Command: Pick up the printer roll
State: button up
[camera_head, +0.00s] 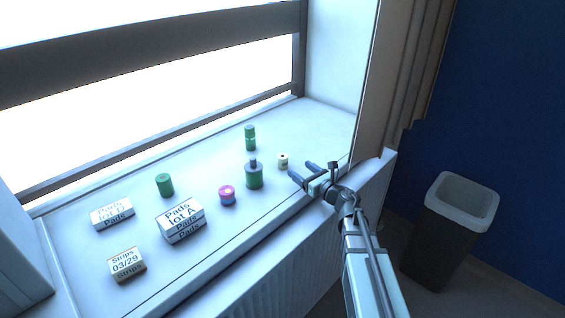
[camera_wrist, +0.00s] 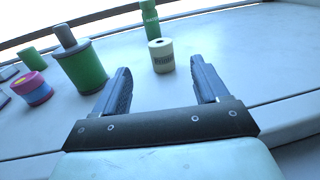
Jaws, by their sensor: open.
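The printer roll appears to be the small cream cylinder with a dark hole in its top (camera_head: 283,161), standing upright on the white windowsill (camera_head: 310,130). In the wrist view the cream roll (camera_wrist: 161,57) stands ahead of my gripper, with blurred dark print on its side. My gripper (camera_head: 300,172) is open and empty, just right of the roll in the head view. In the wrist view its two fingers (camera_wrist: 160,78) are spread apart, and the roll shows beyond the fingertips, between them and apart from both.
A green bottle with a grey cap (camera_head: 254,177) stands left of the roll, and a slim green bottle (camera_head: 250,138) behind it. A bin (camera_head: 440,235) stands right.

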aim_at(282, 158)
jog(key=x, duration=1.3)
jog(key=shift+w+a, duration=0.1)
jog(key=shift+c, duration=0.2)
jog(key=c, duration=1)
jog(key=shift+r, duration=0.1)
